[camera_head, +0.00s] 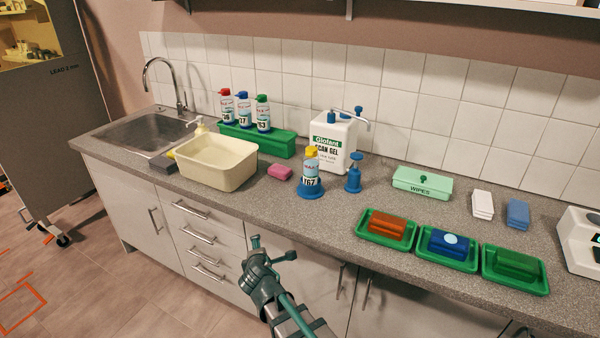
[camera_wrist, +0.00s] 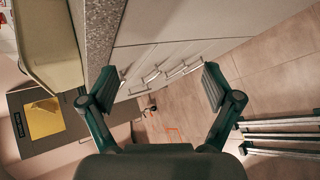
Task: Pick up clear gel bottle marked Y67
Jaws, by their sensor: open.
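The clear gel bottle marked Y67 (camera_head: 310,168) has a yellow cap and stands upright in a blue round holder (camera_head: 310,192) on the counter, in front of the white scan gel container. My gripper (camera_head: 272,247) is in front of the counter's edge, below and to the left of the bottle, apart from it. In the wrist view my gripper (camera_wrist: 130,90) is open, with nothing between its fingers. The bottle is not in the wrist view, which shows drawers and floor.
Several things flank the bottle: a pink sponge (camera_head: 280,172), a blue pump (camera_head: 354,175), the scan gel container (camera_head: 335,138) and a cream basin (camera_head: 215,163). A green rack (camera_head: 275,144) holds three similar bottles. Green trays (camera_head: 385,239) line the right front. Counter in front of the bottle is clear.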

